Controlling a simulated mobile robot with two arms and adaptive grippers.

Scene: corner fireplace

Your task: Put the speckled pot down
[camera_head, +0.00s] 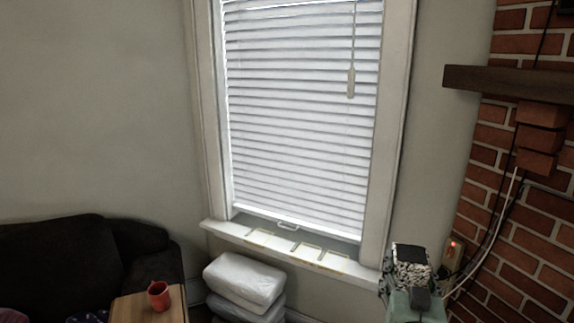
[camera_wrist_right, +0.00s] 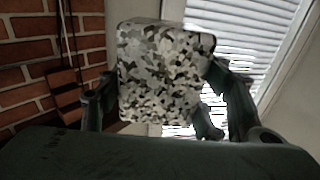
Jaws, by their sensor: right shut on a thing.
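The speckled pot (camera_head: 411,272) is black, white and grey and shows at the lower right of the head view, in front of the wall between window and fireplace. It fills the middle of the right wrist view (camera_wrist_right: 165,75). My right gripper (camera_head: 408,290) is shut on the pot, with one finger on each side of it in the wrist view. The pot is held up and looks roughly upright. Its underside is hidden by the gripper. My left gripper is not in view.
A white window sill (camera_head: 290,251) runs left of the pot. The brick fireplace (camera_head: 510,240) with a dark mantel (camera_head: 510,83) and hanging cables stands right. Lower left are white stacked bags (camera_head: 245,281), a wooden surface (camera_head: 135,308) with a red mug (camera_head: 159,296), and a dark sofa (camera_head: 60,255).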

